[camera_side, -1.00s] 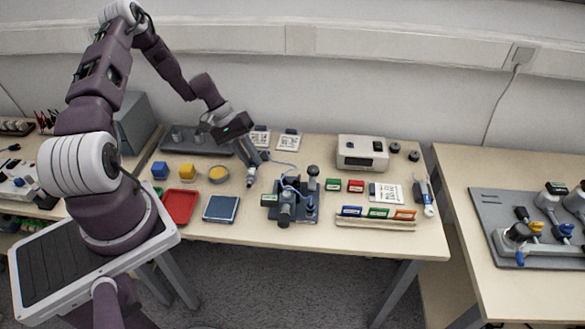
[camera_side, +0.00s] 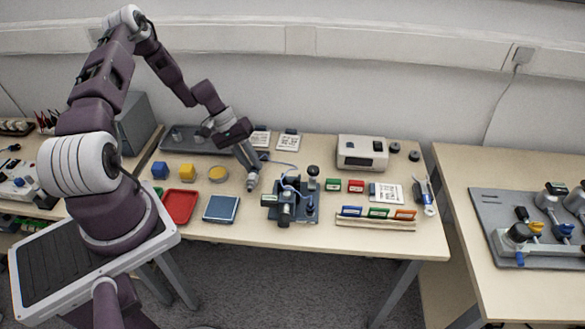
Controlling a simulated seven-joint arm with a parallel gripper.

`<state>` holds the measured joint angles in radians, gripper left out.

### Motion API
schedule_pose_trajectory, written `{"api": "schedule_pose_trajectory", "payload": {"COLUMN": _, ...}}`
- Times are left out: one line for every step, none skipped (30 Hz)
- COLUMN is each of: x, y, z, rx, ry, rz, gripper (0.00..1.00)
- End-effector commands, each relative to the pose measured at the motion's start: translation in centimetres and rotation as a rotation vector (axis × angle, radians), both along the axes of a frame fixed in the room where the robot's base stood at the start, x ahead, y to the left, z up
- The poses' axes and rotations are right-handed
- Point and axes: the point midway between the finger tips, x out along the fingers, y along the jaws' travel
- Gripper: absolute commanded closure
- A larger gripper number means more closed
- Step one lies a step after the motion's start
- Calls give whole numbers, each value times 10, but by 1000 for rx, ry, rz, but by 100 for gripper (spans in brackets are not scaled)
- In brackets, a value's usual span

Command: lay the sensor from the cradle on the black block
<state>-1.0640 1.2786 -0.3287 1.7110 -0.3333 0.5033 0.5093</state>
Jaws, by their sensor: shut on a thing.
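My gripper (camera_side: 251,180) points down over the table, left of the dark fixture (camera_side: 301,216). It is shut on a small grey piece, apparently the sensor (camera_side: 252,187), which is mostly hidden between the fingers. A thin pale cable (camera_side: 285,164) runs from near my gripper towards the fixture. The fixture carries a grey cylinder, a black knob and blue parts. I cannot tell which part is the black block or the cradle at this size.
A white meter (camera_side: 362,152) stands at the back right. Coloured labels (camera_side: 378,212) stand in a front rack.

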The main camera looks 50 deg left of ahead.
Motion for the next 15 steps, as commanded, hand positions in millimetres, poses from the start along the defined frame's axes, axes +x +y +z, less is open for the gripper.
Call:
{"api": "schedule_pose_trajectory", "payload": {"x": 0, "y": 0, "z": -1, "rx": 0, "ry": 0, "rz": 0, "gripper": 100}}
{"api": "schedule_pose_trajectory", "payload": {"x": 0, "y": 0, "z": -2, "rx": 0, "ry": 0, "rz": 0, "gripper": 100}}
{"api": "schedule_pose_trajectory", "payload": {"x": 0, "y": 0, "z": -3, "rx": 0, "ry": 0, "rz": 0, "gripper": 100}}
{"api": "schedule_pose_trajectory", "payload": {"x": 0, "y": 0, "z": -4, "rx": 0, "ry": 0, "rz": 0, "gripper": 100}}
{"api": "schedule_pose_trajectory", "payload": {"x": 0, "y": 0, "z": -5, "rx": 0, "ry": 0, "rz": 0, "gripper": 100}}
{"api": "schedule_pose_trajectory", "payload": {"x": 0, "y": 0, "z": -6, "rx": 0, "ry": 0, "rz": 0, "gripper": 100}}
{"api": "schedule_pose_trajectory", "payload": {"x": 0, "y": 0, "z": -7, "rx": 0, "ry": 0, "rz": 0, "gripper": 100}}
{"api": "schedule_pose_trajectory", "payload": {"x": 0, "y": 0, "z": -7, "rx": 0, "ry": 0, "rz": 0, "gripper": 100}}
{"api": "schedule_pose_trajectory", "payload": {"x": 0, "y": 0, "z": -8, "rx": 0, "ry": 0, "rz": 0, "gripper": 100}}
{"api": "schedule_pose_trajectory", "payload": {"x": 0, "y": 0, "z": -9, "rx": 0, "ry": 0, "rz": 0, "gripper": 100}}
{"api": "schedule_pose_trajectory", "payload": {"x": 0, "y": 0, "z": -10, "rx": 0, "ry": 0, "rz": 0, "gripper": 100}}
{"api": "schedule_pose_trajectory", "payload": {"x": 0, "y": 0, "z": -11, "rx": 0, "ry": 0, "rz": 0, "gripper": 100}}
{"api": "schedule_pose_trajectory", "payload": {"x": 0, "y": 0, "z": -12, "rx": -1, "ry": 1, "rz": 0, "gripper": 100}}
{"api": "schedule_pose_trajectory", "payload": {"x": 0, "y": 0, "z": -13, "rx": -1, "ry": 1, "rz": 0, "gripper": 100}}
{"api": "schedule_pose_trajectory", "payload": {"x": 0, "y": 0, "z": -13, "rx": -1, "ry": 1, "rz": 0, "gripper": 100}}
